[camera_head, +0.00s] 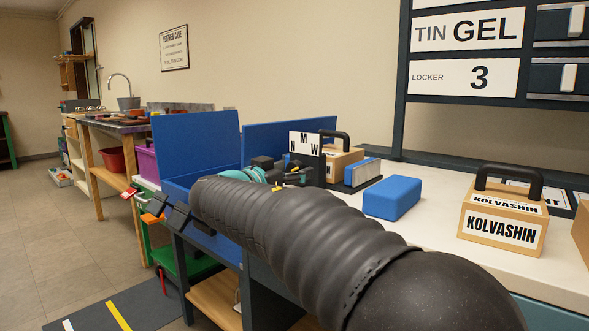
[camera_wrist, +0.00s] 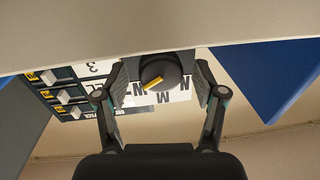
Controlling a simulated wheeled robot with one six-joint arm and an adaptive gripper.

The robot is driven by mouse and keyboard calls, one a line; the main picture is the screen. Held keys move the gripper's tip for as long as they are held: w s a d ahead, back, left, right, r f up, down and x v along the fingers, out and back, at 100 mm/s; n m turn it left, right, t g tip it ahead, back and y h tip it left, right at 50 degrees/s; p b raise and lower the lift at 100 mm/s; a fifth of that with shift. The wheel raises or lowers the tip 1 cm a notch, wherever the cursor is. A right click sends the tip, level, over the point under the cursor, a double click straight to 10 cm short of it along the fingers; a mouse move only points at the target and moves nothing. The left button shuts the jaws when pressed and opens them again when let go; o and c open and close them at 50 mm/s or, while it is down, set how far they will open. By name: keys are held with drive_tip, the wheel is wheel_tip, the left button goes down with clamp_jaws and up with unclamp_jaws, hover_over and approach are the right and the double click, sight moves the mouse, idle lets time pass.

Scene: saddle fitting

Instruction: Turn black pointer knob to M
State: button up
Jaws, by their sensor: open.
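The black pointer knob (camera_wrist: 172,70) is round with a yellow pointer bar (camera_wrist: 153,82). In the wrist view the bar slants to the lower left, toward the left letter and away from the middle M. A white letter card (camera_wrist: 163,97) behind it appears upside down there. In the head view this card (camera_head: 304,141) reads N, M, W from left to right, with M at the top. My gripper (camera_wrist: 161,75) is open, one finger on each side of the knob, with gaps visible.
Blue panels (camera_head: 196,144) stand left of the card. A handled wooden box (camera_head: 343,160) is right behind it. A blue block (camera_head: 392,198) and a KOLVASHIN box (camera_head: 503,222) stand on the white worktop (camera_head: 432,245) to the right. Locker drawers (camera_head: 465,77) are at the back.

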drive_tip(key=shift+w+d, duration=0.35)
drive_tip(key=shift+w, duration=0.2)
drive_tip(key=c, duration=1.2)
drive_tip(key=shift+o, duration=0.2)
